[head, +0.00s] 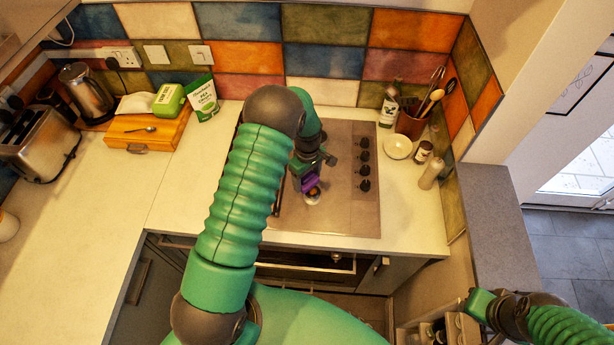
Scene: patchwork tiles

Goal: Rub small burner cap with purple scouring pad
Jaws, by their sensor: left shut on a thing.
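My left gripper (309,179) reaches over the hob (335,215) and points down at its front middle. It is shut on the purple scouring pad (311,185). The small burner cap (313,197) shows just below the pad as a small round thing on a pale base. The pad is at or just over the cap; I cannot tell whether they touch. My green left arm hides the left part of the hob. My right gripper (476,304) is at the lower right, far from the hob, and its fingers are too unclear to read.
Dark knobs (364,170) line the hob's right side. Right of it stand a white bowl (397,146), a utensil pot (411,124), a jar (424,152) and a pale bottle (431,175). A wooden box (140,131), kettle (86,92) and toaster (40,143) stand left. The left counter front is clear.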

